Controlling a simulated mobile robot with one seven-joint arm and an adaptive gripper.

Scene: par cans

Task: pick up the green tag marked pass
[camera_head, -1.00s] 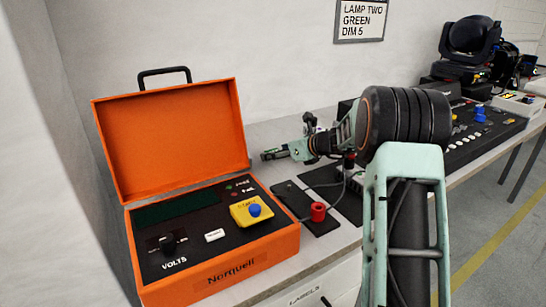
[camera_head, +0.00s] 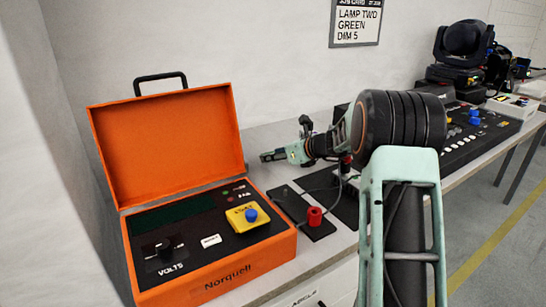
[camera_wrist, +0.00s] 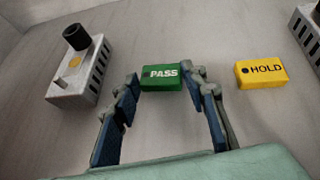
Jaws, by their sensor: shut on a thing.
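The green tag marked PASS (camera_wrist: 161,77) is between my gripper's fingertips (camera_wrist: 163,80) in the wrist view. A fingertip touches each side of it, and the gripper is shut on it. In the head view my gripper (camera_head: 273,155) is low over the back of the bench, beyond the orange case. The tag cannot be made out in that view.
A yellow tag marked HOLD (camera_wrist: 262,72) lies to the right. A grey box with a black knob (camera_wrist: 80,70) stands to the left. An open orange case (camera_head: 215,280) stands on the bench, with a black plate carrying a red knob (camera_head: 315,216) beside it.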

